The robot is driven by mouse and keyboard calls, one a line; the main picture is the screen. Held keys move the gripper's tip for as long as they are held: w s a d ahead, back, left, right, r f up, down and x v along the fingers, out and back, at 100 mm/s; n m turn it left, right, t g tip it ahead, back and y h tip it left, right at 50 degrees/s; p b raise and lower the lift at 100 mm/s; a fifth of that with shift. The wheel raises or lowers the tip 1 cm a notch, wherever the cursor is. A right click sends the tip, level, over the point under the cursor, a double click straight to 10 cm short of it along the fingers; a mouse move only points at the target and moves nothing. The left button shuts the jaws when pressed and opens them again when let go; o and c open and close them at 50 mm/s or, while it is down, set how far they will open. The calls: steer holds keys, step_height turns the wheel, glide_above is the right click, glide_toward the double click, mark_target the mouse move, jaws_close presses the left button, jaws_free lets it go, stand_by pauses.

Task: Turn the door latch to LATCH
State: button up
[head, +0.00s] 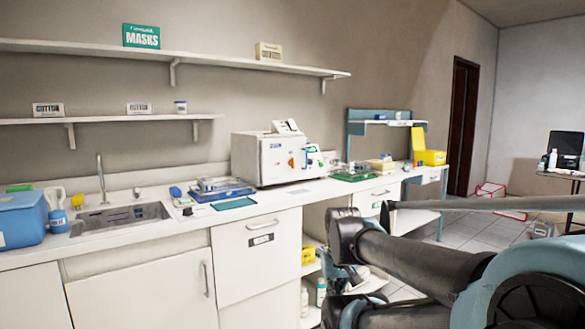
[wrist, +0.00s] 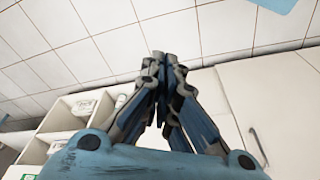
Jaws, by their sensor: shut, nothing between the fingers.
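A white boxy machine (head: 262,160) stands on the counter against the wall in the head view. A small orange part (head: 291,162) shows on its front and may be the door latch. It is too small to read its position or any LATCH marking. My gripper (wrist: 160,56) is in the wrist view with its fingertips together and nothing between them. It points over the tiled floor, apart from the machine, which does not show in the wrist view. In the head view I cannot clearly make out the fingers among my arm links.
A green tray (head: 352,176) lies to the right. A shelf (head: 180,60) runs above. Open tiled floor (head: 470,232) lies to the right.

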steer(key=o, duration=0.4)
steer(key=shift+s+a+r, duration=0.1)
steer(key=shift+s+r, duration=0.15)
steer(key=shift+r, duration=0.05)
steer(key=shift+o, duration=0.6)
steer(key=w+a+r+m+t+y, duration=0.1)
steer(key=w+a+r+m+y, duration=0.1)
steer(key=w+r, duration=0.3)
steer(key=w+a+r+m+t+y, duration=0.1)
steer(key=w+a+r+m, duration=0.3)
steer(key=w, duration=0.5)
steer(key=shift+w+a+r+m+y, duration=0.35)
steer(key=shift+a+m+y, duration=0.1)
steer(key=shift+m+y, duration=0.3)
steer(key=w+a+r+m+t+y, duration=0.1)
steer(key=w+r+m+t+y, duration=0.2)
steer(key=w, duration=0.4)
steer(key=w+r+m, duration=0.4)
steer(key=w+r, duration=0.1)
steer(key=w, duration=0.3)
steer(key=m+t+y, duration=0.2)
steer(key=m+t, duration=0.6)
steer(key=m, duration=0.8)
glide_toward(294, 158)
steer(key=shift+h, duration=0.25)
steer(key=x, duration=0.9)
steer(key=shift+w+a, duration=0.1)
steer(key=shift+w, duration=0.05)
steer(key=shift+r, duration=0.1)
jaws_close()
